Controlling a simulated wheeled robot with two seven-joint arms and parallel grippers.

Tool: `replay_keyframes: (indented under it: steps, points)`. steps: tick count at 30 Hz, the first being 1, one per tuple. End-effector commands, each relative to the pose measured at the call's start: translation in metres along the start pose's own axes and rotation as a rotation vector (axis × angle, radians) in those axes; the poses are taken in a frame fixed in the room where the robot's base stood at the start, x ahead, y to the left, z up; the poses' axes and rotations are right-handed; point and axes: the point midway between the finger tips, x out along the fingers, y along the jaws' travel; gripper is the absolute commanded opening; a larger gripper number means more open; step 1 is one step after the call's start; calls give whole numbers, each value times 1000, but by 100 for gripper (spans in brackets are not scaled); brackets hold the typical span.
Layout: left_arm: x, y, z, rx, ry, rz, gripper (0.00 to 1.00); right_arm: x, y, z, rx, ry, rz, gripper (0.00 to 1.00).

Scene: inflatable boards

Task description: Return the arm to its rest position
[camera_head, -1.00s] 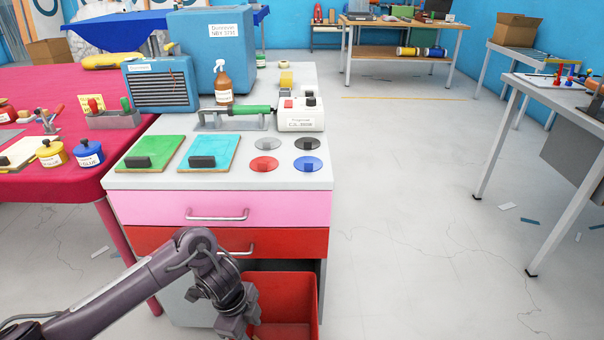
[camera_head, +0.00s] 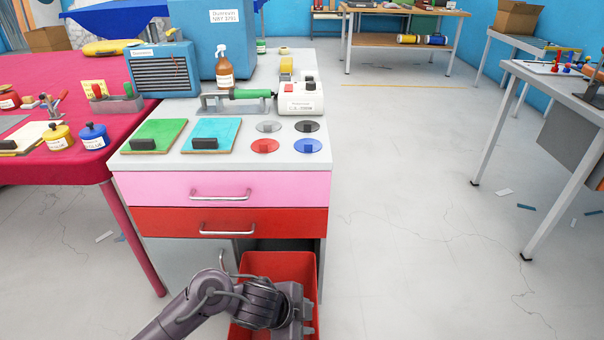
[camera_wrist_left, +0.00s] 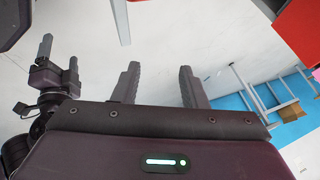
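My left arm comes in from the bottom left in the head view. Its wrist and gripper housing (camera_head: 290,312) are in front of the red bin, and the fingertips do not show clearly there. In the left wrist view my left gripper (camera_wrist_left: 158,80) has its two fingers well apart with nothing between them, over the pale floor. My right gripper (camera_wrist_left: 58,58) shows at the left of that view, with two prong-like fingers apart and nothing visible between them. It does not show in the head view.
The cabinet has a pink drawer (camera_head: 220,186) and a red drawer (camera_head: 230,221), both shut. The red bin (camera_head: 262,264) stands below. A green board (camera_head: 150,131) and a turquoise board (camera_head: 212,130) lie on top. The floor (camera_head: 410,220) at right is mostly clear.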

Motion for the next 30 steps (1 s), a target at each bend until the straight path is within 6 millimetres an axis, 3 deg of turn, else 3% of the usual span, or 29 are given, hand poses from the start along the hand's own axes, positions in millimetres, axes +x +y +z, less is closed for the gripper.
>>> replay_keyframes:
  steps: [3, 5, 10, 15, 21, 30]
  points:
    - [-15, -1, -21, -165, 33, -115, 39, 0, 0, 0, 0, 0, 0, 75]
    - [-28, -4, -20, -284, 27, -177, 39, 0, 0, 0, 0, 0, 0, 75]
    - [-73, 1, 20, -654, -65, -289, 39, 0, 0, 0, 0, 0, 0, 75]
    - [-106, 26, 66, -923, -176, -314, 39, 0, 0, 0, 0, 0, 0, 75]
    - [-135, 60, 105, -1146, -283, -304, 39, 0, 0, 0, 0, 0, 0, 75]
    - [-170, 112, 143, -1398, -418, -266, 39, 0, 0, 0, 0, 0, 0, 75]
